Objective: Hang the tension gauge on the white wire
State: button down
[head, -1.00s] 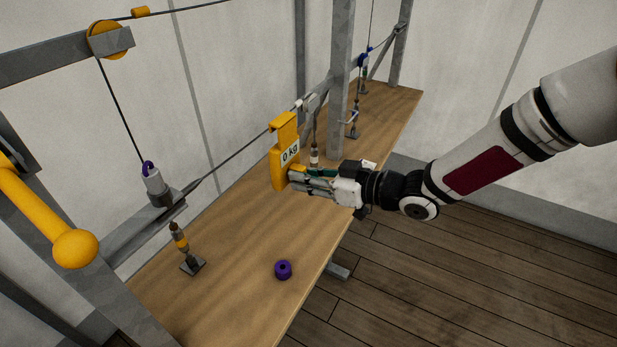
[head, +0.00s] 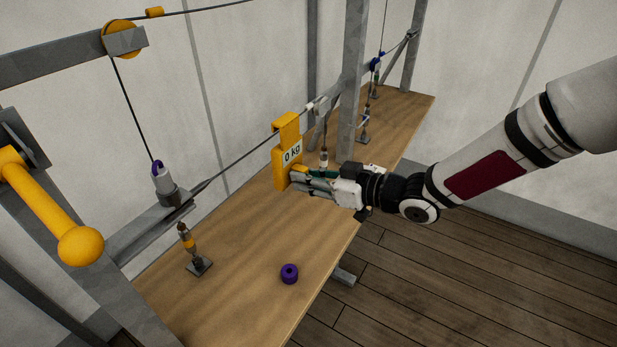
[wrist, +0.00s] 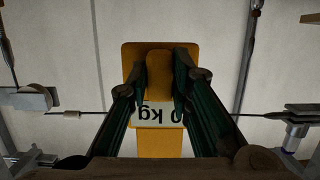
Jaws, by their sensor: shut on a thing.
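The tension gauge (head: 280,165) is a yellow block with a hooked top and a white "0 kg" label. My gripper (head: 298,179) is shut on it from the right and holds it upright above the bench. The wrist view shows the gauge (wrist: 134,60) between my two fingers (wrist: 158,85), its label upside down. The dark wire with a white tag (head: 310,106) runs slantwise past the gauge's upper part. In the wrist view the wire (wrist: 260,115) shows on both sides of the gauge. Whether it sits inside the hook is hidden.
A wooden bench (head: 240,240) lies below, with a purple ring (head: 289,273) near its front edge. A grey post (head: 352,80) stands right of the gauge. A yellow-handled lever (head: 50,215) is at left. Other rigging stands farther back.

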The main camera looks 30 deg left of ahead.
jog(key=shift+w+a, duration=0.1)
jog(key=shift+a, duration=0.6)
jog(key=shift+a+b, duration=0.25)
jog(key=shift+b, duration=0.1)
jog(key=shift+a+b, duration=0.35)
jog(key=shift+a, duration=0.5)
jog(key=shift+f+b, duration=0.9)
jog(key=shift+f, duration=0.55)
dwell(0.8)
jog(key=c, duration=1.4)
grip_release()
jog(key=shift+o, duration=0.2)
jog(key=shift+d, duration=0.15)
jog(key=p+v, duration=0.2)
jog(key=v, duration=0.5)
jog(key=shift+d, duration=0.35)
